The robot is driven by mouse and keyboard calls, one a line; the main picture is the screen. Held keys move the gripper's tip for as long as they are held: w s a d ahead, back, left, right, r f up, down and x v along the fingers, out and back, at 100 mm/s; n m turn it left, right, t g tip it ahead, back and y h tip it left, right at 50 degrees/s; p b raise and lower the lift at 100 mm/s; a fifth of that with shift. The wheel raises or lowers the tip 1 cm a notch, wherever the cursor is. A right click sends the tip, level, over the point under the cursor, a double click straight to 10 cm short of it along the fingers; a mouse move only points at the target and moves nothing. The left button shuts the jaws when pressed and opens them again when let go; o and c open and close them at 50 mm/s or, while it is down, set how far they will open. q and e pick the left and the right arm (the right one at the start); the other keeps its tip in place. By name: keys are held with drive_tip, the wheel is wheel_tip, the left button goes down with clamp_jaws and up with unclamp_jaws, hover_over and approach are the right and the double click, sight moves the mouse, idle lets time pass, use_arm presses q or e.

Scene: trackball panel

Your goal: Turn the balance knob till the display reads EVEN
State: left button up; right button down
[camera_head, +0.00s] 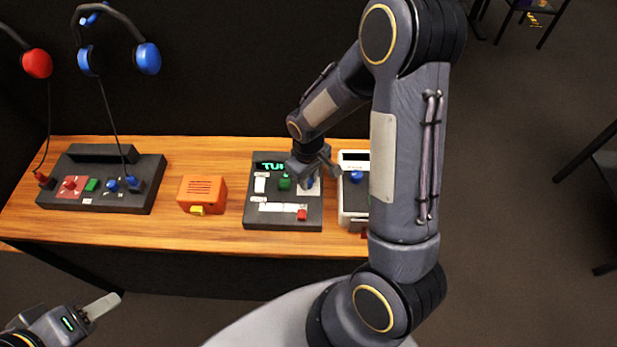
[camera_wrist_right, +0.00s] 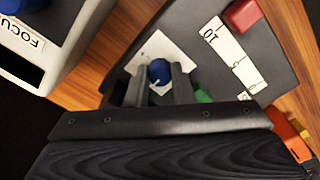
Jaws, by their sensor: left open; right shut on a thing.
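A dark panel (camera_head: 255,217) lies on the wooden table in the head view. A blue knob (camera_wrist_right: 159,72) with a white pointer mark sits on a white plate (camera_wrist_right: 157,50). My right gripper (camera_wrist_right: 160,84) is shut on this knob, one finger on either side. In the head view the right gripper (camera_head: 312,179) covers most of the knob. I cannot read a balance label. My left gripper (camera_head: 100,307) is open and empty, low at the left, away from the panel.
A green knob (camera_head: 284,183) and a red button (camera_head: 302,214) are on the same panel. A white box with a blue knob (camera_head: 356,176) stands close right. An orange box (camera_head: 203,190) and a headphone console (camera_head: 120,195) stand left. Bare table lies between them.

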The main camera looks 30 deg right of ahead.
drive_tip(key=m+b, duration=0.1)
drive_tip(key=m, duration=0.2)
drive_tip(key=shift+f+b, duration=0.1)
drive_tip(key=shift+b, duration=0.3)
drive_tip(key=shift+m+b, duration=0.4)
drive_tip(key=shift+m, duration=1.4)
drive_tip(key=c, duration=1.3)
unclamp_jaws()
drive_tip(key=shift+o, duration=0.2)
drive_tip(key=shift+r, duration=0.25)
wheel_tip(320, 180, up, 8)
drive_tip(key=shift+f, duration=0.2)
